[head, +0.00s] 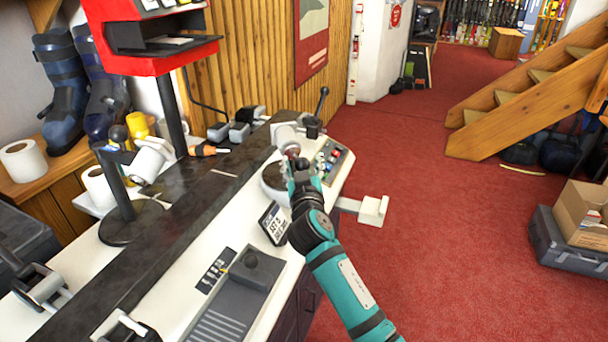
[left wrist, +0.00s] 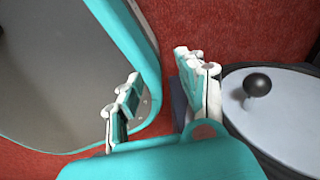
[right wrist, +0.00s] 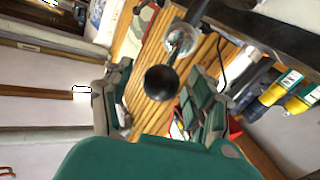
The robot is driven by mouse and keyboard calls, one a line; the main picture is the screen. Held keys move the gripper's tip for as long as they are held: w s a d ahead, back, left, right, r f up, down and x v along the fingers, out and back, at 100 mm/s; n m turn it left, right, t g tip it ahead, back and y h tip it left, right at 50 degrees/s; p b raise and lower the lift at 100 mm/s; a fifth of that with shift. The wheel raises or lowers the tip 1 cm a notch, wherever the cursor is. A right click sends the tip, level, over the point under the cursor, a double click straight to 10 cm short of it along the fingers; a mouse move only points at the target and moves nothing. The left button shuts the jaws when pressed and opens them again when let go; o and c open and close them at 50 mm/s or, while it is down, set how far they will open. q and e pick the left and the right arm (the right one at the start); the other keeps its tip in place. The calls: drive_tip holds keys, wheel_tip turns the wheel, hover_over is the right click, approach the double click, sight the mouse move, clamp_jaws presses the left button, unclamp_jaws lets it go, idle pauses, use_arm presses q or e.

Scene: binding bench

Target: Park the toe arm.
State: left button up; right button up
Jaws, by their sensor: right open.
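My right gripper (head: 297,168) is over the far part of the bench, beside a white cylindrical head (head: 286,138). In the right wrist view its fingers (right wrist: 162,108) are apart. A black ball knob (right wrist: 162,83) on a dark rod lies between or just beyond them; I cannot tell whether they touch. This may be the toe arm's handle; in the head view my gripper largely hides that spot. A second lever with a dark knob (head: 323,92) stands upright behind. My left gripper (left wrist: 158,85) is open and empty, and out of the head view.
A button panel (head: 333,158) and a small sign (head: 273,223) are close to my right gripper. A white bracket (head: 373,210) juts from the bench's right side. A red machine (head: 130,65) stands at the left. The red carpet (head: 440,260) on the right is largely clear.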

drive_tip(key=s, duration=1.1)
drive_tip(key=shift+s+d, duration=0.35)
drive_tip(key=shift+s, duration=0.05)
